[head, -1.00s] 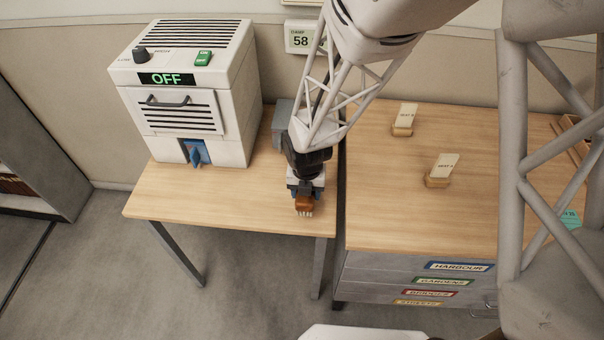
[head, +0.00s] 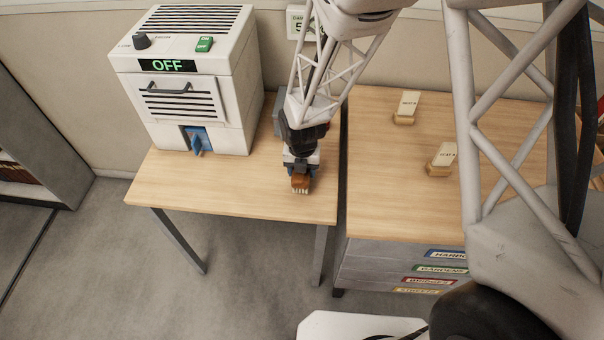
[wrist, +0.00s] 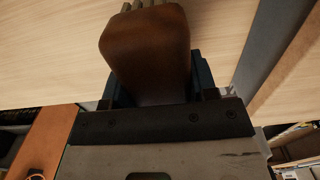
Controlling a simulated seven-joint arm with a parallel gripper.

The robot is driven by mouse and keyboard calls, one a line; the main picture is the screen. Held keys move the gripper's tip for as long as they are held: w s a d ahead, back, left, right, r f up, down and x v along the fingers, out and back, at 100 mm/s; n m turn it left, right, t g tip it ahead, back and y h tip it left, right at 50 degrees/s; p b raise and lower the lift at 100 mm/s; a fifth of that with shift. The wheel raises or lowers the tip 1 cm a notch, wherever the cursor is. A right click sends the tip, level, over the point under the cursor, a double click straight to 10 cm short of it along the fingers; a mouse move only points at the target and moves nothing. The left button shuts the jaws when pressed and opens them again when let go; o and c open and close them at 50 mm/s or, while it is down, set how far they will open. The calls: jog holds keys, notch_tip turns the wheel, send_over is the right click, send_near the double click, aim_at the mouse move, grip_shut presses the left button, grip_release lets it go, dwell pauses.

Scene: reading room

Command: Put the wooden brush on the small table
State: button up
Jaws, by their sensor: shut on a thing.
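The wooden brush (head: 300,181) has a brown wooden body and pale bristles. My gripper (head: 300,171) is shut on it, over the right part of the small table (head: 220,196), close to its right edge. In the wrist view the brush (wrist: 147,45) fills the space between the fingers of my gripper (wrist: 150,85), with bristle tufts at the top edge. The light wood top of the small table (wrist: 55,45) shows beyond it. I cannot tell whether the brush touches the tabletop.
A white machine (head: 190,85) with an "OFF" display stands on the left of the small table. A grey object (head: 280,115) is behind my gripper. To the right, across a narrow gap, a drawer cabinet (head: 390,190) carries two small card stands (head: 406,108) (head: 441,160). The small table's front middle is clear.

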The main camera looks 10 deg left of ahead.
jog(key=shift+f, duration=1.25)
jog(key=shift+f, duration=0.1)
jog(key=o, duration=1)
jog(key=shift+r, duration=6.15)
